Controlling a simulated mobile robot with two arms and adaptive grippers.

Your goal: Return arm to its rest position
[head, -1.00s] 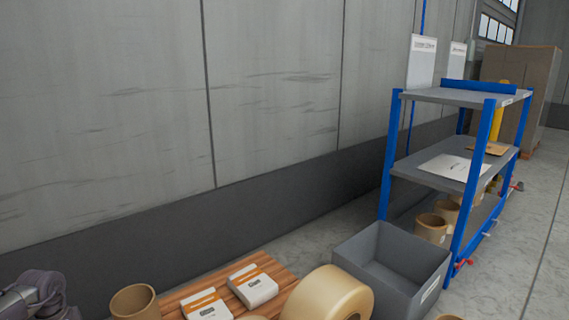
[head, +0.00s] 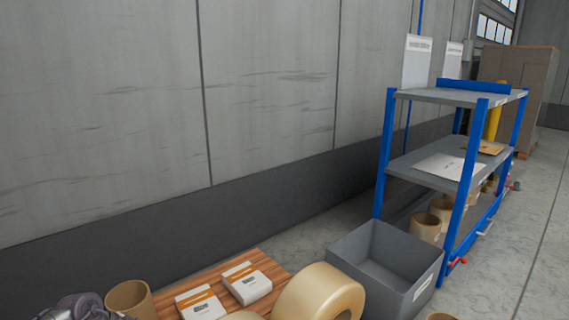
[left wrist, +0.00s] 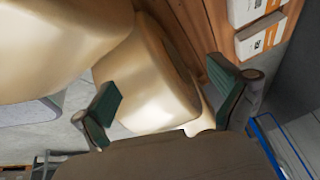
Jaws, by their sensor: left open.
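My left gripper (left wrist: 170,100) shows in the left wrist view with its two green-padded fingers spread wide. A tan tape roll (left wrist: 145,85) lies beyond and between the fingers, and I cannot tell whether they touch it. Another large tan roll (left wrist: 60,40) fills the upper left of that view. In the head view, part of my left arm (head: 85,307) shows at the bottom left edge, beside a tan roll (head: 130,299). The fingers do not show clearly there. My right gripper is in neither view.
A wooden surface (head: 215,279) carries two white-and-orange boxes (head: 246,283) and a large tape roll (head: 318,296). A grey bin (head: 385,262) stands to its right. A blue-framed shelf (head: 450,165) stands behind the bin. Open floor (head: 530,240) lies at the right.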

